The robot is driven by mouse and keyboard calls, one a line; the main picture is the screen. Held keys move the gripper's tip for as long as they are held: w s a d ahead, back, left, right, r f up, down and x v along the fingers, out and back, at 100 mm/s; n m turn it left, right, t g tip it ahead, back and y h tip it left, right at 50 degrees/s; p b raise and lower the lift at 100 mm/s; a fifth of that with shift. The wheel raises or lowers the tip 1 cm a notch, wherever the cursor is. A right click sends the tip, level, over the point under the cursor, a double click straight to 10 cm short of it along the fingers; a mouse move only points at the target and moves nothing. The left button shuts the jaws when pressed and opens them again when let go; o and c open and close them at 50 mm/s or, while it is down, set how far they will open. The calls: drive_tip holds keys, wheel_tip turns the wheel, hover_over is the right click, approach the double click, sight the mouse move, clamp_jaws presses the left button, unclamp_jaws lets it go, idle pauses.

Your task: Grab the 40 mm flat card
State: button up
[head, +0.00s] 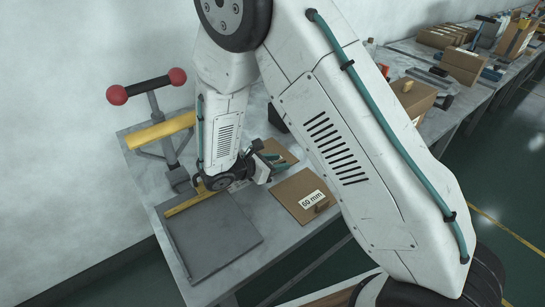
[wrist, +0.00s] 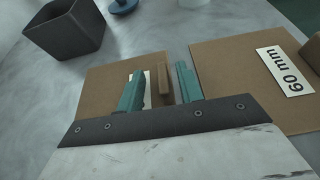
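A flat brown card (wrist: 102,88) with an upright brown tab (wrist: 164,84) lies on the bench in the wrist view. Its white label is mostly hidden by a finger, so I cannot read the size. My gripper (wrist: 160,70) has two teal fingers, one on each side of the tab, with gaps showing; it is open. In the head view the card (head: 278,150) is partly hidden behind my gripper (head: 276,165). A larger card marked 60 mm (head: 300,187) lies nearer the bench's front edge; it also shows at the right in the wrist view (wrist: 235,85).
A dark open box (wrist: 66,32) and a blue round object (wrist: 123,5) stand beyond the card. A grey plate with a yellow strip (head: 212,238) and a stand with red-knobbed handle (head: 147,87) are at left. Cardboard boxes (head: 412,97) line the far bench.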

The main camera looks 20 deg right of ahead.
drive_tip(key=shift+w+d+f, duration=0.1)
drive_tip(key=shift+d+f, duration=0.1)
drive_tip(key=shift+d, duration=0.2)
clamp_jaws()
